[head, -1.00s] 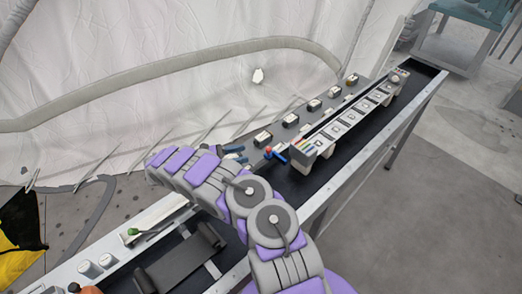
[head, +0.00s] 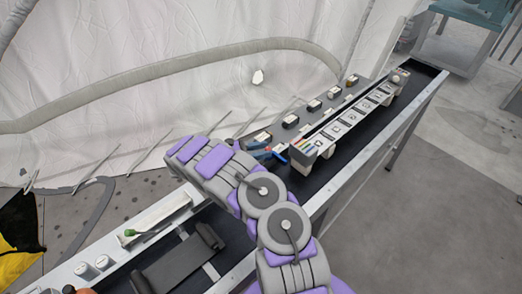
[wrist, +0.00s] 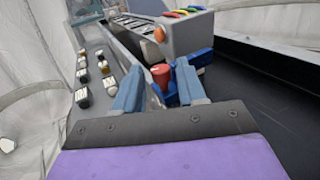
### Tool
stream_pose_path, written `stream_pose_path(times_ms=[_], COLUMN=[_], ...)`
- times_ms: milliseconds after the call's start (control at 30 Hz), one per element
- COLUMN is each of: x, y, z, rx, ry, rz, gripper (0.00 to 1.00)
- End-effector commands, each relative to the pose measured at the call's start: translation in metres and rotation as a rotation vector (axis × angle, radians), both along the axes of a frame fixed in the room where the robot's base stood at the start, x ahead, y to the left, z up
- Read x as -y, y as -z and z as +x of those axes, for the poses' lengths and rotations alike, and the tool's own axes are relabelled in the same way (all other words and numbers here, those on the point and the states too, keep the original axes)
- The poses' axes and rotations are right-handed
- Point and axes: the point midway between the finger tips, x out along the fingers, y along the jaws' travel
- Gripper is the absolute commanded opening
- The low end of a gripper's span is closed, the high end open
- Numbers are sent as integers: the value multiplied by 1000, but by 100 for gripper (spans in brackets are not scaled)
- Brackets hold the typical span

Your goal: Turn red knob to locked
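The red knob (wrist: 161,76) shows in the wrist view between the two blue fingers of my gripper (wrist: 159,66). The fingers are apart, one on each side of the knob, with a visible gap on the left. I cannot tell whether the right finger touches it. Blue parts of the knob's mount show beside and below it. In the head view the red knob (head: 268,148) is a tiny spot beside the blue parts, and my arm hides most of my gripper. The knob's lock marking is not readable.
A grey control box (wrist: 188,33) with coloured strips and an orange button (wrist: 159,34) stands just beyond the knob. Several small black-and-white switches (head: 290,122) line the panel to the left. The dark bench top (head: 318,175) is clear at right.

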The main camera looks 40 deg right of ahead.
Motion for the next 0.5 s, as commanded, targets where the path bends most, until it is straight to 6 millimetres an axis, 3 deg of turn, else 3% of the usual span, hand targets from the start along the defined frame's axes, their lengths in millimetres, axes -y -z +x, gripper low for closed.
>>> stream_pose_path(times_ms=[67, 400, 500], x=[0, 0, 0], y=[0, 0, 0], z=[0, 0, 1], rx=[0, 0, 1], ry=[0, -1, -1], rz=[0, 0, 0], gripper=[32, 0, 0])
